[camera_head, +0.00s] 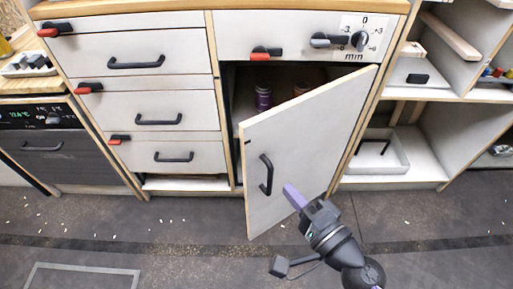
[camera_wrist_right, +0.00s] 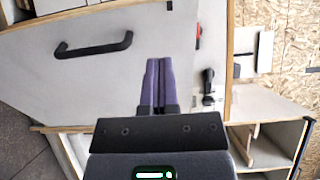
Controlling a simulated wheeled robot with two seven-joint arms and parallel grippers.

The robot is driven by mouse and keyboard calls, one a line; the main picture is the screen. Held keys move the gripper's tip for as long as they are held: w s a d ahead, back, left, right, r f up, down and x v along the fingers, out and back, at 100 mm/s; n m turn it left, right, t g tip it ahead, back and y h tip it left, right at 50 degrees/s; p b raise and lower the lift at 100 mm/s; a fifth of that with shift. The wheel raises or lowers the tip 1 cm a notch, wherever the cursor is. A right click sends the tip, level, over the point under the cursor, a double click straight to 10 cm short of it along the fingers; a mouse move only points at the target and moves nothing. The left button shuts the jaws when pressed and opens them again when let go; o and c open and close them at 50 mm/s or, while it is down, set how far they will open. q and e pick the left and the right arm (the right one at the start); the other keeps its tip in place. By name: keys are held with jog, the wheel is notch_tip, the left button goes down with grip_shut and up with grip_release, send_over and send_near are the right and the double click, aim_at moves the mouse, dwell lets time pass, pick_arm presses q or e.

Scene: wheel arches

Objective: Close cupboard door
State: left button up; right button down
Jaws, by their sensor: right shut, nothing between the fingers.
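The cupboard door (camera_head: 309,140) is grey-white with pale wood edges and stands partly open, hinged at its right side. Its black handle (camera_head: 266,175) is near the free left edge. The door (camera_wrist_right: 95,85) and its handle (camera_wrist_right: 93,45) also show in the right wrist view. My right gripper (camera_head: 292,194) has purple fingers, shut and empty. It is in front of the door's lower part, to the right of the handle. In the right wrist view its fingertips (camera_wrist_right: 157,62) lie over the door face; I cannot tell whether they touch it. My left gripper is not in view.
Inside the cupboard stand a purple can (camera_head: 263,97) and an orange one (camera_head: 301,89). Closed drawers (camera_head: 145,93) with black handles are on the left. Open shelves (camera_head: 425,150) with a white tray (camera_head: 385,158) are on the right. The floor (camera_head: 190,240) in front is mostly clear.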

aim_at(251, 146)
jog(key=x, duration=1.1)
jog(key=shift+f, duration=0.1)
jog(key=shift+w+a, duration=0.15)
